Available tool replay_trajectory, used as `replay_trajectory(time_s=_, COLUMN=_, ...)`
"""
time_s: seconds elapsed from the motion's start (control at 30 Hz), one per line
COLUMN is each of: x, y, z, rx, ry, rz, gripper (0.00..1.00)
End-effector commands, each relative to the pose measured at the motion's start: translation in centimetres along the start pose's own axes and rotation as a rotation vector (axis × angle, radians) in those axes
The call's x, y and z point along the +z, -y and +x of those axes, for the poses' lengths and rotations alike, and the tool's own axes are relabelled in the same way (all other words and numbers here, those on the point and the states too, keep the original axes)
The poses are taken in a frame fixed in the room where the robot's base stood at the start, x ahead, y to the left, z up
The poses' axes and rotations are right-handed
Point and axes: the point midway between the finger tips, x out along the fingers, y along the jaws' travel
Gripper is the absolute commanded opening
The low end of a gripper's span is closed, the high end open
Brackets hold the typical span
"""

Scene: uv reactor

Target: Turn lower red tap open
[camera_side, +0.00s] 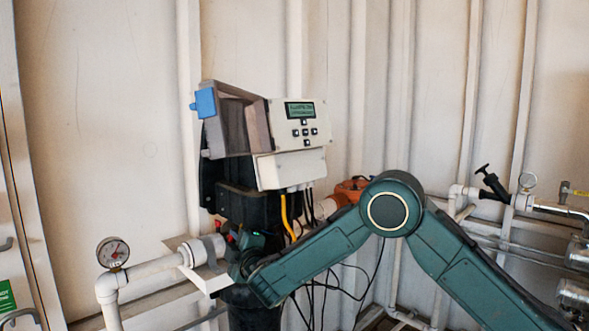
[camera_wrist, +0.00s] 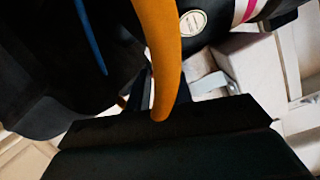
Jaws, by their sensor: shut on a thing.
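My gripper (camera_side: 236,258) is at the black reactor body, below the control box in the side view. Small red parts (camera_side: 218,224) show just above and left of it, and I cannot tell the upper tap from the lower one there. My gripper is shut on what appears to be the lower red tap, but the hold itself is mostly hidden by my wrist. In the wrist view my dark gripper (camera_wrist: 148,90) reaches up between black surfaces. No red handle shows clearly there.
An orange-yellow hose (camera_wrist: 163,50) hangs close before the wrist camera. A grey control box (camera_side: 300,125) with a blue latch stands above. White pipe with a gauge (camera_side: 113,252) runs left. Black cables (camera_side: 340,285) hang below my arm.

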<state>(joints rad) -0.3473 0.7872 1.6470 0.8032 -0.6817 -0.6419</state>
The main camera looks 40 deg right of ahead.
Motion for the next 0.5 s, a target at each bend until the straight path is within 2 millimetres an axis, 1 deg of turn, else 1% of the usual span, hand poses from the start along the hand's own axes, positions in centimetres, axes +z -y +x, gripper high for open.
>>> replay_trajectory(time_s=0.3, x=-0.07, y=-0.07, z=0.01, rx=0.001, ry=-0.001, rz=-0.297, gripper=0.00)
replay_trajectory(time_s=0.5, x=-0.08, y=-0.07, z=0.01, rx=0.001, ry=-0.002, rz=-0.454, gripper=0.00)
